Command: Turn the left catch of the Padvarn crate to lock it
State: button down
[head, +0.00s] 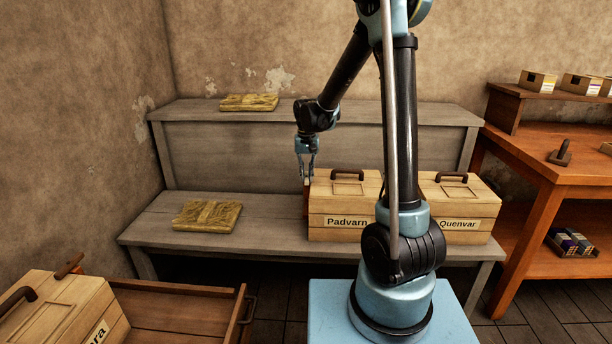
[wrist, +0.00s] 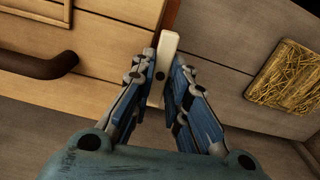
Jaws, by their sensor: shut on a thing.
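The Padvarn crate (head: 330,205) is a pale wooden box with a dark handle (head: 347,173), standing on the lower grey bench step. Its lid and handle also fill the left of the wrist view (wrist: 105,35). The left catch (wrist: 169,46) is a small pale bar at the crate's left end, beside a reddish-brown strip. My gripper (head: 306,173) points down at that end, and its fingers (wrist: 165,75) are shut on the catch. The fingers hide part of the catch, and its exact angle is hard to tell in the head view.
The Quenvar crate (head: 460,205) stands to the right, behind my arm. Straw pads lie on the lower step (head: 207,216) and upper step (head: 249,102). Another crate (head: 60,315) sits front left by a wooden drawer (head: 180,308). An orange-brown workbench (head: 560,165) is at right.

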jog(key=n, duration=0.4)
jog(key=shift+d, duration=0.1)
jog(key=n, duration=0.4)
jog(key=shift+n, duration=0.3)
jog(key=n, duration=0.4)
jog(key=shift+n, duration=2.1)
jog(key=c, duration=1.6)
grip_release()
jog(key=shift+o, duration=0.2)
jog(key=shift+r, duration=0.1)
